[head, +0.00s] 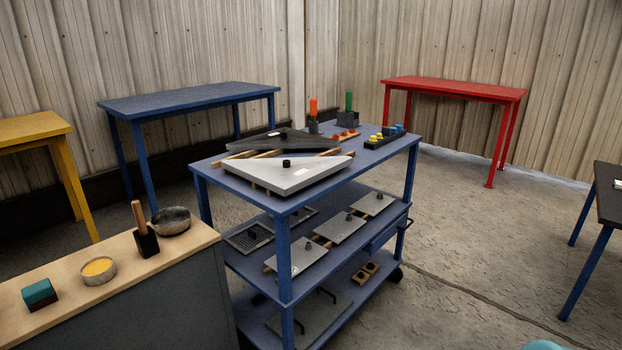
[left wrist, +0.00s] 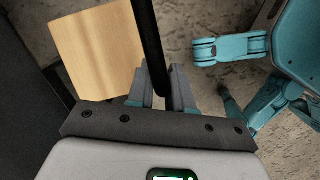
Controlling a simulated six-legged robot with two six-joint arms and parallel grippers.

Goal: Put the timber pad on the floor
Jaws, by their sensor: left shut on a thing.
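My left gripper (left wrist: 160,88) shows in the left wrist view, shut on a long dark bar (left wrist: 149,40) that runs up between its fingers. A light wooden board (left wrist: 98,50), which looks like the timber pad, is left of the bar with grey floor around it. I cannot tell whether the board rests on the floor or is joined to the bar. Its lower edge is partly hidden by my gripper. Neither gripper shows in the head view, and my right gripper is not in view.
A blue trolley (head: 213,171) bears metal plates, timber strips and small parts on its shelves. A wood-topped counter (head: 120,280) stands at front left. Blue (head: 190,100), yellow (head: 35,128), red (head: 455,88) and dark (head: 608,195) tables stand around. The concrete floor (head: 470,270) right of the trolley is clear.

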